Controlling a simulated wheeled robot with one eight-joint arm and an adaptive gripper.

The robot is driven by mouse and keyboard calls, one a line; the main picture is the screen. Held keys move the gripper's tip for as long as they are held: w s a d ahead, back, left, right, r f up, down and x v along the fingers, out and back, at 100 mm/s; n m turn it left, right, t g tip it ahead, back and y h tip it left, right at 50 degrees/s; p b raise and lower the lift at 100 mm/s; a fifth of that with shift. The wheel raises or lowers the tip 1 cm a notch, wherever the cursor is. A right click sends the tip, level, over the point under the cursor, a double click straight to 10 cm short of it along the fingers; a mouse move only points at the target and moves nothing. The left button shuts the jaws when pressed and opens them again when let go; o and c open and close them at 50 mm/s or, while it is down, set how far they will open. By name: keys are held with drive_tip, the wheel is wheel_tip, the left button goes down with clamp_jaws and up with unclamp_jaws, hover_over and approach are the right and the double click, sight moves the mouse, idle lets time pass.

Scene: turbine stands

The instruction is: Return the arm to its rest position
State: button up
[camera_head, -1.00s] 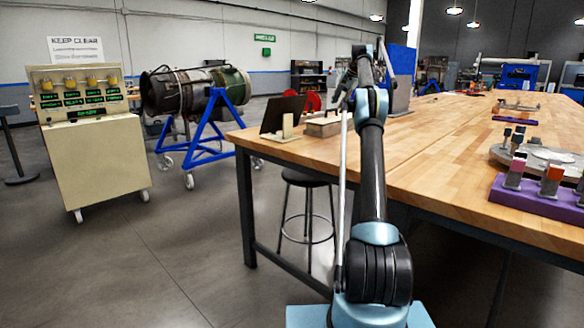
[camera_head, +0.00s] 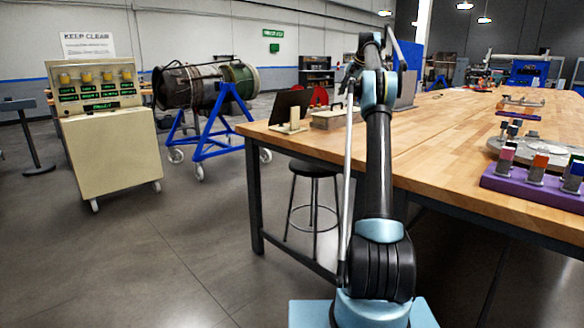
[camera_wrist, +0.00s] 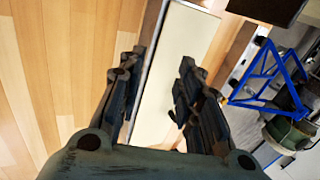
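My arm (camera_head: 380,165) rises from its pale blue base in the head view and bends at the top, near the table's left end. My gripper (camera_wrist: 161,60) shows in the wrist view with its two dark fingers apart and nothing seen held between them. A pale flat-topped block lies beyond the fingers, in the gap between them. In the head view my gripper is small and partly hidden around the arm's top, so its exact height above the table cannot be told.
The wooden table (camera_head: 450,150) fills the right side. A purple block rack (camera_head: 530,190) sits at its near edge, and a dark panel (camera_head: 290,105) stands at its left end. A stool (camera_head: 313,170) is underneath. A turbine (camera_head: 185,85) on a blue stand and a control cart (camera_head: 115,155) stand left. Floor between is open.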

drive_tip(key=s+a+r+n, duration=0.1)
drive_tip(key=s+a+r, duration=0.1)
drive_tip(key=s, duration=0.7)
drive_tip(key=s+a+r+n, duration=0.1)
drive_tip(key=s+a+r, duration=0.15)
drive_tip(key=s, duration=0.65)
drive_tip(key=s+a+f+n+h, duration=0.1)
drive_tip(key=s+a+f, duration=0.15)
drive_tip(key=s, duration=0.75)
drive_tip(key=s+a+f+n+h, duration=0.1)
drive_tip(key=s+f+n, duration=0.15)
drive_tip(key=s, duration=0.75)
drive_tip(key=s+f+n, duration=0.1)
drive_tip(key=s+f, duration=1.5)
drive_tip(key=s, duration=0.2)
drive_tip(key=s+f+n+g+h, duration=0.1)
drive_tip(key=s+f+n, duration=0.1)
drive_tip(key=s+f, duration=1.5)
drive_tip(key=shift+s+a, duration=0.25)
drive_tip(key=shift+s, duration=1)
drive_tip(key=shift+f, duration=0.1)
drive_tip(key=shift+w+f, duration=0.2)
drive_tip(key=shift+w, duration=0.25)
